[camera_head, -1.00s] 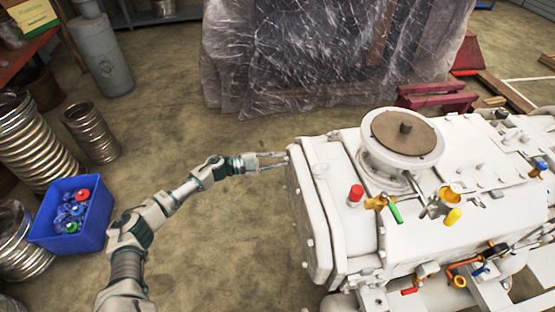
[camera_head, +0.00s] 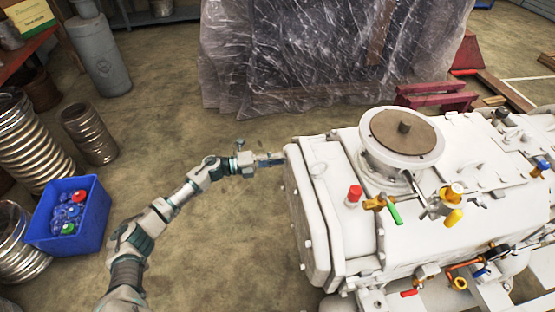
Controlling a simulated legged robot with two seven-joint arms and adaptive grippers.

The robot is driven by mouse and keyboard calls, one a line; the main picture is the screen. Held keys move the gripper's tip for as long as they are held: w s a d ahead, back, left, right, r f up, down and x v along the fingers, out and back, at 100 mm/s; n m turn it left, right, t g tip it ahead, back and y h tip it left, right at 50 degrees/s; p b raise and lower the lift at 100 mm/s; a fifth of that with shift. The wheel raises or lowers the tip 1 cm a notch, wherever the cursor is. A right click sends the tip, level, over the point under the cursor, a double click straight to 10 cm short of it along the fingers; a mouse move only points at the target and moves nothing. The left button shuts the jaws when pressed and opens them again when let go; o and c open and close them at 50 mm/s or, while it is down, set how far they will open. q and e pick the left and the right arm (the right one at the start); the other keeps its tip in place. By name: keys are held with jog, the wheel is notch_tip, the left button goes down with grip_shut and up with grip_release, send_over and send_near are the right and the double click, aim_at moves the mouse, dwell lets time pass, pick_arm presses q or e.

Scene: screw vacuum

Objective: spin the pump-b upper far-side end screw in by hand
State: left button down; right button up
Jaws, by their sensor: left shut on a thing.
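The white pump (camera_head: 340,205) stands at the right, its flat end plate facing left. My left gripper (camera_head: 272,159) is at the upper far corner of that end plate, with the fingers pointing right toward it. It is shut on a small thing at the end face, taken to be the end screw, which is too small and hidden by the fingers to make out. I cannot tell whether the fingertips touch the plate. My right gripper is not in view.
A blue bin (camera_head: 70,215) with several coloured caps sits on the floor at left, beside coiled metal hoses (camera_head: 35,142). A plastic-wrapped load (camera_head: 330,50) stands behind. Red supports (camera_head: 440,98) lie at back right. The floor between bin and pump is clear.

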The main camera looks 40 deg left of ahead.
pick_arm(q)
jog(key=shift+s+d+f+m, duration=0.15)
jog(key=shift+f+m, duration=0.3)
jog(key=shift+m, duration=0.15)
jog(key=c, duration=1.1)
grip_release()
jog(key=shift+r, duration=0.1)
jog(key=shift+r, duration=0.1)
jog(key=v, duration=1.2)
